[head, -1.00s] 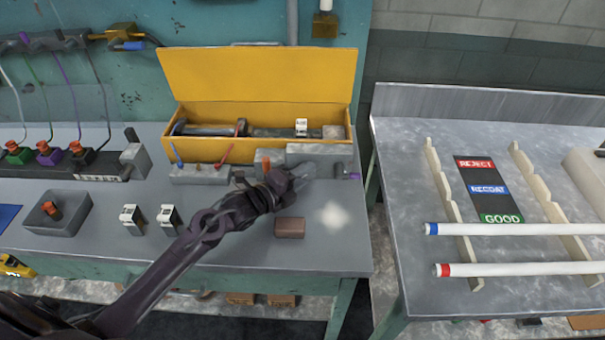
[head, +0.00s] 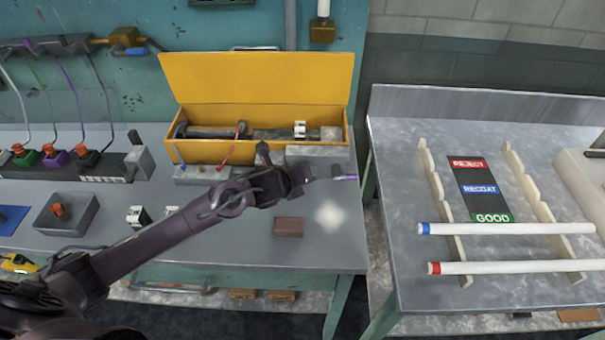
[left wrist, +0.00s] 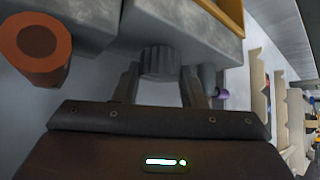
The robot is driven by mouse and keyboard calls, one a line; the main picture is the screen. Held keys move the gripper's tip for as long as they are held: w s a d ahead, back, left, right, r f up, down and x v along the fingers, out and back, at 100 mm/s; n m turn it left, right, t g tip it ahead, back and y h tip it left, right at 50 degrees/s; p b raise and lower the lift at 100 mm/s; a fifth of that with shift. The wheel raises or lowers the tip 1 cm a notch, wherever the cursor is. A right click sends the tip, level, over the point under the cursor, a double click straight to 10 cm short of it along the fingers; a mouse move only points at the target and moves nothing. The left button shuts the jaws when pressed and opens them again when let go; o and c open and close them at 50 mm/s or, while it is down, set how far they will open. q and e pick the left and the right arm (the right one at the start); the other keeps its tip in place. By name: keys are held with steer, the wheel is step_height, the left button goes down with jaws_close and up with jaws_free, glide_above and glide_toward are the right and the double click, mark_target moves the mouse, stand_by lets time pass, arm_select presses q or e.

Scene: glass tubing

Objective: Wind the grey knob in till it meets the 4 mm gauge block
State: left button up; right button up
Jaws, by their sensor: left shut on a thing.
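The grey ribbed knob (left wrist: 160,62) sits in front of a grey block in the left wrist view. My left gripper (left wrist: 160,84) has a finger on each side of it and is shut on it. In the head view my left gripper (head: 308,178) is at the front of the long grey block (head: 320,154) and hides the knob. I cannot pick out the 4 mm gauge block or see any gap at it. My right gripper is not in view.
An orange-brown cylinder (left wrist: 40,45) stands left of the knob. A small purple-ended piece (head: 345,177) lies close right of my gripper. A brown block (head: 289,227) sits on the bench in front. The open yellow box (head: 255,90) is behind. The bench's front right is clear.

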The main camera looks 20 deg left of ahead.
arm_select(q)
steer(key=shift+y, duration=0.3)
stand_by(0.4)
steer(key=o, duration=1)
steer(key=shift+b+v, duration=0.3)
steer(key=shift+v, duration=3.55)
